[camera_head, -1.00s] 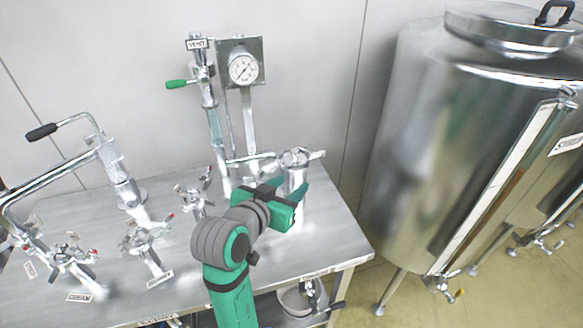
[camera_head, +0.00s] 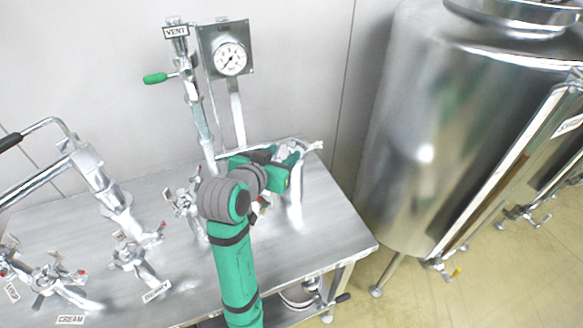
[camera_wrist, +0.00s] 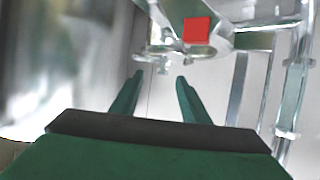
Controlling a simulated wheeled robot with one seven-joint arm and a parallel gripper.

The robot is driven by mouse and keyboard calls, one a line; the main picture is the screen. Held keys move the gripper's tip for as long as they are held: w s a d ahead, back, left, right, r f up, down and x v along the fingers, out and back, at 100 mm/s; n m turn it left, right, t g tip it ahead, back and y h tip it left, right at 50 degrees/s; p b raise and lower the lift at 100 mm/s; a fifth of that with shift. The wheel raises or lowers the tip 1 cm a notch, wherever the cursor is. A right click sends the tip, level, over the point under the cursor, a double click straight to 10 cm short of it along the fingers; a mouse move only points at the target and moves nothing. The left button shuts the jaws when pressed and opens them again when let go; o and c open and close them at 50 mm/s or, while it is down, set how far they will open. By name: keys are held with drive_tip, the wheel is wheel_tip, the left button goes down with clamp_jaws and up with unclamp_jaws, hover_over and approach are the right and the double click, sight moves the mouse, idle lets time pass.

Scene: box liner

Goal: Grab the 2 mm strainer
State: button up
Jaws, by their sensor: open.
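I cannot make out which part is the 2 mm strainer; no label for it is readable. My gripper (camera_head: 288,160) is at the top of an upright metal cylinder (camera_head: 296,205) near the table's right end, and partly hides that cylinder's top. In the wrist view my gripper's two green fingers (camera_wrist: 160,80) are apart with nothing between them. Just beyond them is a shiny metal fitting (camera_wrist: 165,12) with a red square (camera_wrist: 197,29) on it. I cannot tell whether the fingers touch anything.
A steel table (camera_head: 330,230) carries valves labelled CREAM and others at left. A VENT pipe (camera_head: 195,110) and a pressure gauge (camera_head: 230,58) rise behind my gripper. A round metal part with a black handle (camera_head: 342,298) is under the table. A large tank (camera_head: 420,150) stands at right.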

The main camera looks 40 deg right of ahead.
sight(290, 146)
drive_tip(key=shift+w+r+x, duration=0.1)
drive_tip(key=shift+r+x, duration=0.05)
drive_tip(key=shift+x, duration=1.2)
drive_tip(key=shift+w+r+x, duration=0.1)
drive_tip(key=shift+x, duration=1.25)
clamp_jaws()
